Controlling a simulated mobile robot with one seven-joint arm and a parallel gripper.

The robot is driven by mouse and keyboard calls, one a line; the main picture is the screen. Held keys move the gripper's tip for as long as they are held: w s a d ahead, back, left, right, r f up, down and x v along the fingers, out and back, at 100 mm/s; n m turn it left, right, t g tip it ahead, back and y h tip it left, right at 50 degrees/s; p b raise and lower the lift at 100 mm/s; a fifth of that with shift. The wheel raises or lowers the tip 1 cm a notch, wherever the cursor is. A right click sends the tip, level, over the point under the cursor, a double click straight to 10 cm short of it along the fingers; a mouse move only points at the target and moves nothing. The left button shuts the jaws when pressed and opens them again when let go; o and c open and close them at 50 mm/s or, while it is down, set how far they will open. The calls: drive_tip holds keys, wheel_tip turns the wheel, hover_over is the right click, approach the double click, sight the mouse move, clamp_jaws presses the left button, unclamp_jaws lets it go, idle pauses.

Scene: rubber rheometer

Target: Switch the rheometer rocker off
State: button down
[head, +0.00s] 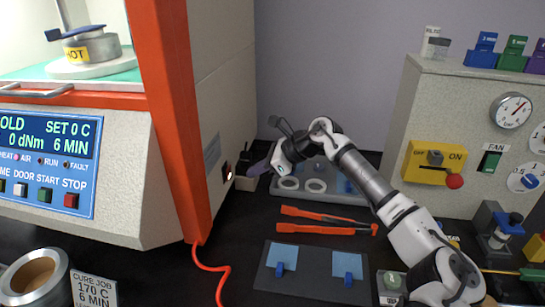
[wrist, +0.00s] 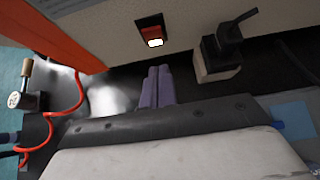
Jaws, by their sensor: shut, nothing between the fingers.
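The rheometer (head: 170,120) is the large cream and orange machine at the left in the head view.
A cream block with a black lever-like part (wrist: 220,52) stands just right of the rocker. An orange cable (head: 222,270) runs down from the machine. Orange tongs (head: 325,222), a dark mat with blue squares (head: 315,285) and a grey tray (head: 335,195) lie on the black bench.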

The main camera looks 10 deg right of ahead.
sight(230, 167)
drive_tip(key=a, duration=0.2)
drive_tip(key=w+a+p, duration=0.1)
drive_tip(key=a, duration=0.1)
drive_tip(key=shift+w+r, duration=0.15)
drive_tip(key=shift+r, duration=0.05)
drive_tip(key=shift+w+a+r+h, duration=0.1)
drive_tip(key=shift+a+r+h, duration=0.05)
drive_tip(key=shift+a+h, duration=0.25)
drive_tip(key=shift+d, duration=0.1)
drive_tip(key=shift+r, duration=0.1)
drive_tip(key=shift+r, duration=0.7)
drive_tip(key=shift+d, duration=0.15)
